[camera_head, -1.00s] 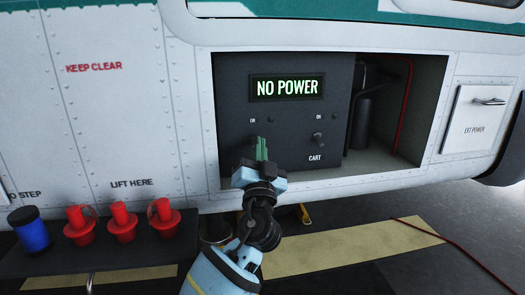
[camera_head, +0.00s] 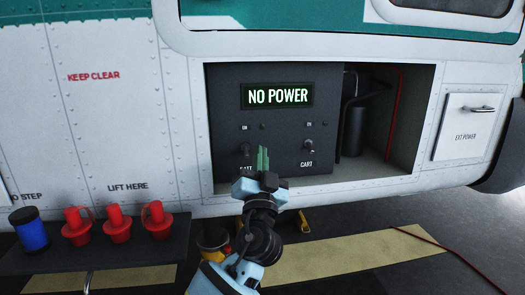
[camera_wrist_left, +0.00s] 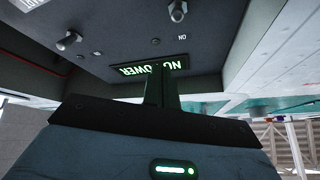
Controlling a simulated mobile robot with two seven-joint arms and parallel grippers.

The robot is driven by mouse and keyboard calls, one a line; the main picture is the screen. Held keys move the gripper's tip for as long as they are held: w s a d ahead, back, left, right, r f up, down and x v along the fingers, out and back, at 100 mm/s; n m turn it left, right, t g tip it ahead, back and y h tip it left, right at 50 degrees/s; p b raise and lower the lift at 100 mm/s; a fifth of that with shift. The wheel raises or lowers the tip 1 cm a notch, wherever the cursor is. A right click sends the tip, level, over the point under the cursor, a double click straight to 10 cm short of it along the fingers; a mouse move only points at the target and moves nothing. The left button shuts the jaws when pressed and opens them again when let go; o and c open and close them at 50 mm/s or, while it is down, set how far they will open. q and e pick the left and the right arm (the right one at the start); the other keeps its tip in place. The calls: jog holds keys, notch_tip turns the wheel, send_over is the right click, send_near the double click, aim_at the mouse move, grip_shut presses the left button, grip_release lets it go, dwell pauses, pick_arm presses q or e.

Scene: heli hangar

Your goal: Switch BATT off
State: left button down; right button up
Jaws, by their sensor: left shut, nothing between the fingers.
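The dark power panel (camera_head: 225,115) sits in an open bay in the helicopter's side. Its lit display (camera_head: 277,95) reads "NO POWER". The BATT switch (camera_head: 245,149) is at the panel's lower left, its label partly hidden by my gripper; it also shows at the top of the left wrist view (camera_wrist_left: 178,10). I cannot tell surely which way its lever points. My left gripper (camera_head: 263,158) is shut and empty, its green-lit fingers just right of the BATT switch, seemingly apart from it. The fingers also show in the left wrist view (camera_wrist_left: 160,88). My right gripper is not in view.
The CART switch (camera_head: 309,146) is right of BATT on the same panel. A dark cylinder (camera_head: 353,128) and a red hose (camera_head: 400,110) are in the bay's right side. A shelf (camera_head: 95,257) at the left holds red plugs (camera_head: 115,224) and a blue canister (camera_head: 30,229).

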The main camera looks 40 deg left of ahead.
pick_arm(q)
jog(key=s+d+f+b, duration=0.1)
jog(key=s+d+f, duration=0.1)
jog(key=s+f, duration=0.2)
jog(key=shift+d+f+b, duration=0.2)
jog(key=shift+f+b, duration=0.15)
jog(key=shift+f, duration=0.3)
